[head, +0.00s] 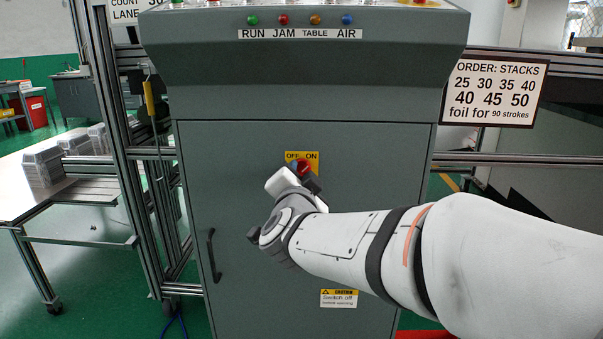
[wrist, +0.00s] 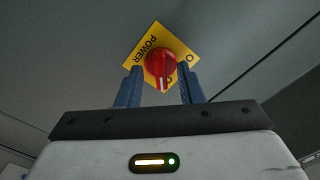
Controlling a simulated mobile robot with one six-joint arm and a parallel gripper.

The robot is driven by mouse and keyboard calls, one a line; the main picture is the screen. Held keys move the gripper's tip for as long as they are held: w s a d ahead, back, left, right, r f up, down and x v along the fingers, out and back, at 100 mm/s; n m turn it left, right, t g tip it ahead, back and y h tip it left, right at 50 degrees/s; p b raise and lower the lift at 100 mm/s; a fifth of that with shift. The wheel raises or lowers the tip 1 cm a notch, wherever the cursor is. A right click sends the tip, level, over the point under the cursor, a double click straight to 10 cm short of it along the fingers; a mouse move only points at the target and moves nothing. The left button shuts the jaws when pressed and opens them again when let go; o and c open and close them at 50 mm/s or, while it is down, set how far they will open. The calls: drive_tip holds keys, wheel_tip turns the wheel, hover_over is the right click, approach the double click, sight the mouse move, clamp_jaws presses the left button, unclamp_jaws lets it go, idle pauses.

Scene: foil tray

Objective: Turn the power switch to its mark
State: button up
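The power switch is a red round knob (wrist: 160,66) with a white pointer line, on a yellow plate (wrist: 150,40) reading POWER. In the wrist view the plate is tilted, and the pointer faces straight down towards a partly hidden label. In the head view the knob (head: 303,166) is partly covered by my gripper (head: 309,180), below the words OFF and ON.
The switch is on a grey cabinet door (head: 240,240) with a black handle (head: 213,255) at its left. A caution label (head: 339,298) is low on the door. A metal frame (head: 115,150) and table (head: 60,195) stand to the left.

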drive_tip(key=s+p, duration=0.1)
drive_tip(key=s, duration=0.5)
drive_tip(key=shift+s, duration=0.2)
drive_tip(key=shift+a+p, duration=0.1)
drive_tip(key=shift+p, duration=0.2)
wheel_tip(320, 180, up, 7)
drive_tip(key=s+d+n+g+y+p, duration=0.25)
drive_tip(key=n+g+y+p, duration=0.35)
drive_tip(key=p, duration=0.9)
drive_tip(key=s+d+r+n+g+h+p, duration=0.1)
drive_tip(key=s+d+g+h+p, duration=0.1)
drive_tip(key=s+d+g+p, duration=0.2)
drive_tip(key=s+d+r+n+g+h+p, duration=0.1)
drive_tip(key=s+d+n+g+h+p, duration=0.1)
drive_tip(key=s+d+g+p, duration=0.3)
drive_tip(key=s+d+h+p, duration=0.1)
drive_tip(key=s+d+p, duration=0.3)
drive_tip(key=s+d, duration=0.1)
drive_tip(key=shift+s+r+n+p, duration=0.3)
drive_tip(key=shift+s, duration=0.6)
